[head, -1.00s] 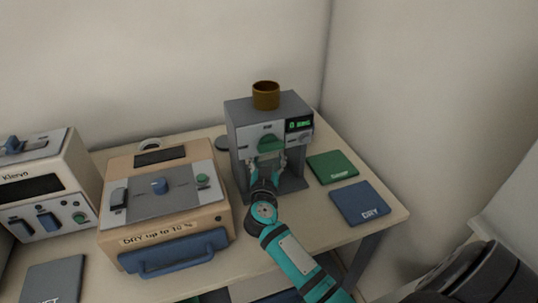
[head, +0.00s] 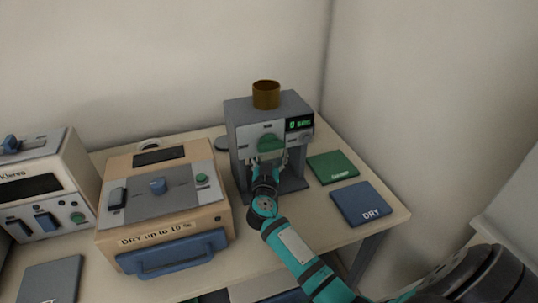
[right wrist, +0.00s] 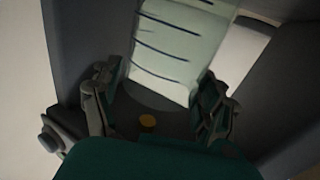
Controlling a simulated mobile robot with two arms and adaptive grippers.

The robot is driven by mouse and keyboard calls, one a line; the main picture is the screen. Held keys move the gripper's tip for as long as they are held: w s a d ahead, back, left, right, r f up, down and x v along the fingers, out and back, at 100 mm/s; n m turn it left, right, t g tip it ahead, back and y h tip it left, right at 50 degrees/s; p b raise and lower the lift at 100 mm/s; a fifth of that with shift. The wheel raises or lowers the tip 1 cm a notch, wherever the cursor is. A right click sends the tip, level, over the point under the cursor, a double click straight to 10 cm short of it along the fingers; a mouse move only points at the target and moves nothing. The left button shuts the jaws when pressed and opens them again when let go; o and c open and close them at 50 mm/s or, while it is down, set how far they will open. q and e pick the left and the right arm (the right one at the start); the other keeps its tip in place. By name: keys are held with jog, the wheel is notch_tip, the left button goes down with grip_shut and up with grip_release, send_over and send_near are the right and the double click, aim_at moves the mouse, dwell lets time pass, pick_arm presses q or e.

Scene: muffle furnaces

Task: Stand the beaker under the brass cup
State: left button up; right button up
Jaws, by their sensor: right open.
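The brass cup (head: 266,96) sits on top of a grey machine (head: 238,150) with a green lit display. The beaker (right wrist: 172,45) shows in the right wrist view as a pale, clear vessel with dark graduation lines. Its near end lies between the fingers of my right gripper (right wrist: 160,100), which are open with gaps beside it. In the head view my right gripper (head: 268,163) reaches into the machine's front bay, below the cup, and largely hides the beaker. My left gripper is not in view.
A beige furnace with a blue handle (head: 172,254) stands left of the machine, with another furnace (head: 40,190) farther left. A green mat (head: 332,167) and a blue DRY mat (head: 361,204) lie on the right of the table. The bay's side walls are close around my gripper.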

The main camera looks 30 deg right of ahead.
jog(key=shift+s+a+r, duration=0.1)
jog(key=shift+s+a, duration=0.05)
jog(key=v, duration=1.1)
jog(key=shift+s+a+p, duration=0.2)
jog(key=shift+s+p, duration=0.05)
jog(key=shift+p, duration=0.1)
